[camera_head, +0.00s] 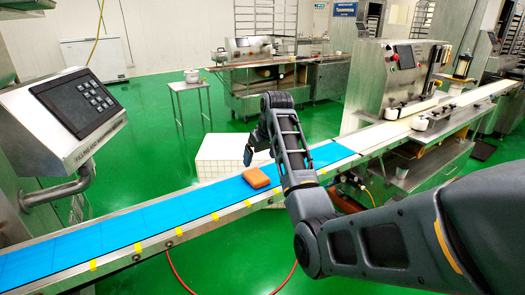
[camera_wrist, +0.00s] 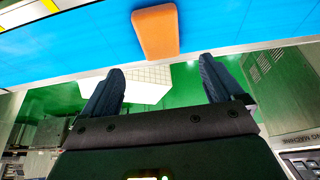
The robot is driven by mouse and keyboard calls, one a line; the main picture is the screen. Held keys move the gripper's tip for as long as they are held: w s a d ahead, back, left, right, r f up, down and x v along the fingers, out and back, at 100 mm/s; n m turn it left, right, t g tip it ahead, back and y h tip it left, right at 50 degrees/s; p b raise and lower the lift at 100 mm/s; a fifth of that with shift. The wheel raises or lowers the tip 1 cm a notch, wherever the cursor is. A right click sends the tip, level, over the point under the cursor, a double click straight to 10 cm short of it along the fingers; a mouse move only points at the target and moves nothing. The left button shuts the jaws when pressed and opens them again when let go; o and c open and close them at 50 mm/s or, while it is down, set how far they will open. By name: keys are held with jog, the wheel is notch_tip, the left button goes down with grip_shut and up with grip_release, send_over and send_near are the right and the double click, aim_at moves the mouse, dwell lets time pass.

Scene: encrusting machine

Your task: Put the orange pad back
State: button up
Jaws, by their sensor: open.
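The orange pad (camera_head: 256,178) lies flat on the blue conveyor belt (camera_head: 150,219), near its middle in the head view. It also shows in the wrist view (camera_wrist: 156,31) at the top, ahead of and between my fingers. My gripper (camera_head: 250,152) is just beyond the far edge of the belt in the head view, beside the pad and apart from it. In the wrist view my gripper (camera_wrist: 160,88) has its two dark fingers spread wide with nothing between them.
A white tiled block (camera_head: 225,150) stands behind the belt, under my gripper. A control panel box (camera_head: 75,105) is at the left. A steel machine (camera_head: 395,80) stands by the belt's far right end. The blue belt is clear left of the pad.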

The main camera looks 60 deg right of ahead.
jog(key=shift+v, duration=1.35)
